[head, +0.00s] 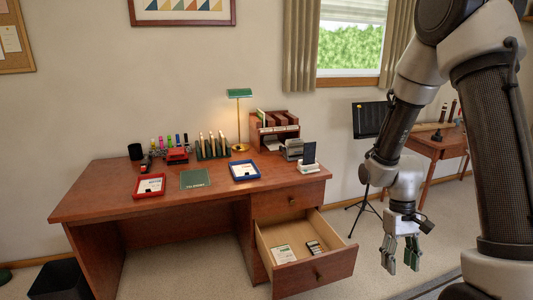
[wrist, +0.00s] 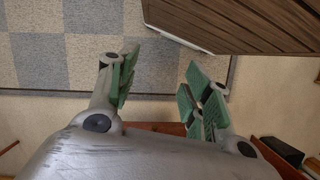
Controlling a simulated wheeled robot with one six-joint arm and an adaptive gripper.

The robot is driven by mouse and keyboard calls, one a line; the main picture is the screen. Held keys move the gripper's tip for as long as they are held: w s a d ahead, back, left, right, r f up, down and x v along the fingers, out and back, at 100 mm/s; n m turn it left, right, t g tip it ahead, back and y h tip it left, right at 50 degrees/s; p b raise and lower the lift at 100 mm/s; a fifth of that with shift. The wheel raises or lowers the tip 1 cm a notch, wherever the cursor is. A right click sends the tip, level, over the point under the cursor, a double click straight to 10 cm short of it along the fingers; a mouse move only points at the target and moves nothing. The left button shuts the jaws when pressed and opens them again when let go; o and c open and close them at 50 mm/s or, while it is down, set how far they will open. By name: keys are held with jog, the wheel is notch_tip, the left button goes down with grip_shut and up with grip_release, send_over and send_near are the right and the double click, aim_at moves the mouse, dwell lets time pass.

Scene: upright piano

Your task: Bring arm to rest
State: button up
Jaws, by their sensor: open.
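My gripper (head: 402,255) hangs at the right side of the head view, fingers pointing down. It is to the right of the open desk drawer and apart from it. In the wrist view my gripper (wrist: 158,92) shows its green-padded fingers spread, with nothing between them. My arm reaches down from the upper right of the head view.
The wooden desk (head: 110,192) carries trays, a lamp (head: 240,95) and organizers. Its open drawer (head: 318,272) juts out, holding a white card (head: 284,254) and a small dark item (head: 314,247). A music stand (head: 369,120) and side table (head: 437,145) stand behind my arm.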

jog(key=s+r+t, duration=0.4)
jog(key=s+r, duration=0.1)
jog(key=r, duration=0.8)
jog(key=s+d+r+m+t, duration=0.1)
jog(key=s+r+t, duration=0.3)
jog(key=r, duration=1)
jog(key=shift+s+r+y, duration=0.15)
jog(key=shift+s+y, duration=0.15)
jog(key=shift+s, duration=0.5)
